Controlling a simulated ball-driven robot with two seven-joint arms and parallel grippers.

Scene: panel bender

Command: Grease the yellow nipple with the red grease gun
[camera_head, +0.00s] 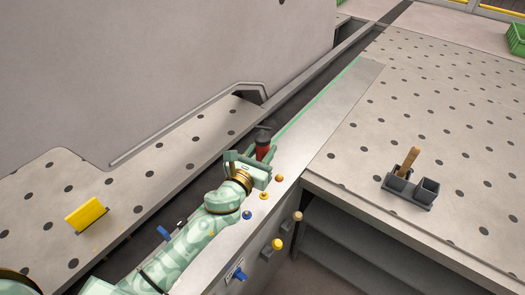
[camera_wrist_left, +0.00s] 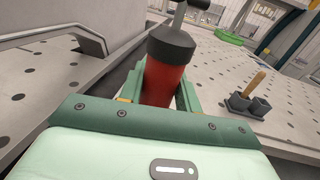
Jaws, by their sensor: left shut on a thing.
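The red grease gun (camera_head: 263,151), with a dark cap and head, is held upright in my left gripper (camera_head: 264,158). In the left wrist view the red grease gun (camera_wrist_left: 165,80) stands between the fingers, and the gripper (camera_wrist_left: 160,98) is shut on it. A yellow round knob (camera_head: 277,244), which may be the yellow nipple, sits on the front face of the metal beam (camera_head: 335,100), below and apart from the gripper. Two orange-yellow knobs (camera_head: 279,178) (camera_head: 263,195) are on the beam's top, close to the gripper. My right gripper is not in view.
A blue knob (camera_head: 247,214) is on the beam's top; a tan knob (camera_head: 297,216) and another blue one (camera_head: 238,273) are on its front. A dark holder (camera_head: 424,192) with a wooden handle stands on the right table. A yellow block (camera_head: 86,216) is at left.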

